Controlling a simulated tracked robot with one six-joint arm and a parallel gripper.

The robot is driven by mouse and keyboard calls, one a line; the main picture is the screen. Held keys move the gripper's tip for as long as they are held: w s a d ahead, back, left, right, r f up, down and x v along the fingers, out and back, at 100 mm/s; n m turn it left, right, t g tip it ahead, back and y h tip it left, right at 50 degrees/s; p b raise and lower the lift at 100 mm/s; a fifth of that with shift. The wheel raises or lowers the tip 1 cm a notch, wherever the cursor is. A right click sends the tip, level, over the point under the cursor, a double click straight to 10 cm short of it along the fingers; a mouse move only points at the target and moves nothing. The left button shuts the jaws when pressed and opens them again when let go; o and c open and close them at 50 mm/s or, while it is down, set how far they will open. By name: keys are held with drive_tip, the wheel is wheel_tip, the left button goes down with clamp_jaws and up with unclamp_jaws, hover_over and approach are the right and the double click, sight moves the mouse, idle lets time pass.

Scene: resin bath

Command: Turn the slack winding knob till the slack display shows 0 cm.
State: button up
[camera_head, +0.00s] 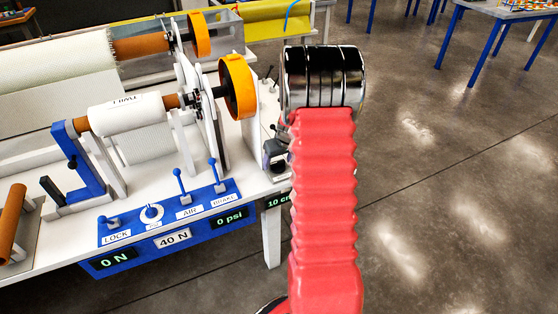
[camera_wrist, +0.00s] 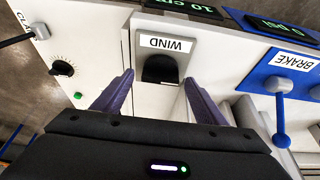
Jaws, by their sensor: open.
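The slack winding knob (camera_wrist: 160,70) is black and sits under a white WIND label on a grey plate in the wrist view, which shows lettering upside down. My gripper (camera_wrist: 159,77) is open, with one purple finger on each side of the knob. I cannot tell whether the fingers touch it. The slack display (camera_wrist: 190,9) has green digits reading 10 cm at the top edge of the wrist view. In the head view the display (camera_head: 275,201) is partly hidden by my red arm, and I cannot make out my gripper's fingers.
The blue BRAKE lever (camera_wrist: 280,100) stands right of the knob in the wrist view. A small black dial (camera_wrist: 62,67) and a CLAMP lever (camera_wrist: 18,39) are left. The blue panel (camera_head: 165,225) holds several controls; open floor (camera_head: 440,200) lies right of the bench.

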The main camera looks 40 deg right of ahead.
drive_tip(key=shift+c, duration=0.3)
drive_tip(key=c, duration=0.9)
drive_tip(key=shift+d, duration=0.2)
drive_tip(key=shift+c, duration=0.4)
drive_tip(key=shift+a, duration=0.1)
drive_tip(key=shift+a+m+h, duration=0.1)
drive_tip(key=shift+m+h, duration=0.2)
drive_tip(key=shift+m, duration=0.5)
drive_tip(key=shift+w+a+m+g+h, duration=0.1)
drive_tip(key=shift+m+g+h, duration=0.2)
drive_tip(key=shift+m, duration=0.7)
drive_tip(key=shift+a+m+g+h, duration=0.15)
drive_tip(key=shift+m+h, duration=0.25)
drive_tip(key=shift+m, duration=0.6)
drive_tip(key=shift+w+m+g+h, duration=0.1)
drive_tip(key=shift+m+g+h, duration=0.25)
drive_tip(key=shift+m, duration=0.8)
drive_tip(key=shift+w+m+g+h, duration=0.15)
drive_tip(key=shift+m+g, duration=0.25)
drive_tip(key=shift+m, duration=0.75)
drive_tip(key=shift+s+m, duration=0.15)
drive_tip(key=shift+m, duration=0.15)
